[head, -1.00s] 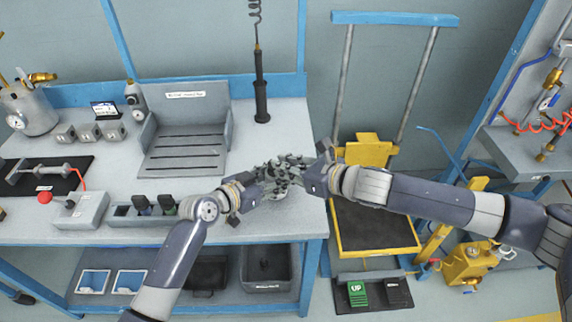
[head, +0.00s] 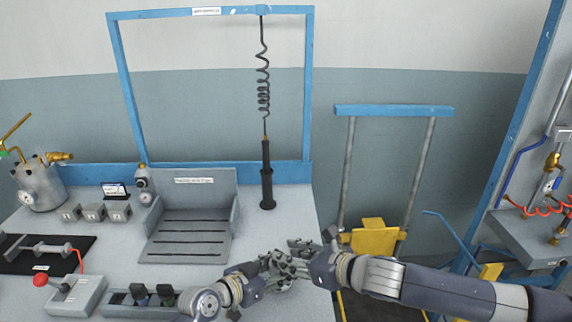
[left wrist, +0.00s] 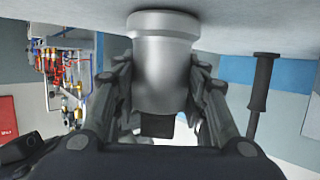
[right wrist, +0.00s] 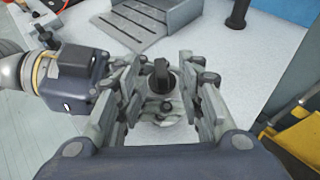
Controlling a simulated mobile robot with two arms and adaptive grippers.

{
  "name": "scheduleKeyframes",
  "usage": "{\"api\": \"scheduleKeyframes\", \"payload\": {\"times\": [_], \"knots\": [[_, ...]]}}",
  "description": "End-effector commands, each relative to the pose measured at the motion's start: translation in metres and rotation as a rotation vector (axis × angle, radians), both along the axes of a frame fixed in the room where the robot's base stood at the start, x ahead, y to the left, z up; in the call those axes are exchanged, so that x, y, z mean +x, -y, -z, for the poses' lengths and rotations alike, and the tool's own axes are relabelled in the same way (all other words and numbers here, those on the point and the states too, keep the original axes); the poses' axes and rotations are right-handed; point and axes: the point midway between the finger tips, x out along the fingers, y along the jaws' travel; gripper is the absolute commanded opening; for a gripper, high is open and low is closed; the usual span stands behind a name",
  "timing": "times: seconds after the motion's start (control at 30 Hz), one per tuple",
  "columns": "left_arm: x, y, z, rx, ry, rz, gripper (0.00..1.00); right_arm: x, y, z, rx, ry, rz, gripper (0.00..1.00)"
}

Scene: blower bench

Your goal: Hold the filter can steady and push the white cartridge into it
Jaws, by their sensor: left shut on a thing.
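The silver filter can (left wrist: 165,75) stands on the bench between the fingers of my left gripper (left wrist: 163,85), which is shut on it. In the head view my left gripper (head: 280,268) and right gripper (head: 303,258) meet at the can and mostly hide it. In the right wrist view a black knob (right wrist: 160,76) stands up from the can (right wrist: 160,108). My right gripper (right wrist: 163,65) is open, its fingers on either side of the knob with gaps. I cannot make out the white body of the cartridge.
On the bench are a slotted grey tray (head: 190,235), a black tool under a coiled cord (head: 267,175), a grey control box (head: 75,297) with a red knob and a metal pot (head: 42,187). A yellow lift cart (head: 375,238) stands right of the bench.

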Motion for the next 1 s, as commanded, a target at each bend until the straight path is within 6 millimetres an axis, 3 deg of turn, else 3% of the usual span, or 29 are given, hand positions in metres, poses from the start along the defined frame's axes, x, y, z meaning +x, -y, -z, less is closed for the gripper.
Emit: {"api": "scheduleKeyframes", "payload": {"times": [0.23, 0.3, 0.8, 1.0], "knots": [[-0.001, 0.0, 0.0, 0.001, 0.0, 0.001, 0.1, 0.002, -0.001, -0.048, 0.004, 0.01, -0.001, 0.35], [-0.001, 0.0, 0.001, 0.003, 0.0, 0.002, 0.1, -0.01, -0.009, -0.042, 0.023, -0.02, 0.01, 0.35], [-0.001, 0.0, 0.001, 0.003, -0.001, 0.003, 0.1, -0.001, -0.014, -0.044, 0.061, 0.025, 0.307, 0.35], [-0.001, 0.0, 0.001, 0.003, -0.001, 0.003, 0.1, 0.002, -0.012, -0.084, 0.059, 0.034, 0.303, 0.35]]}}
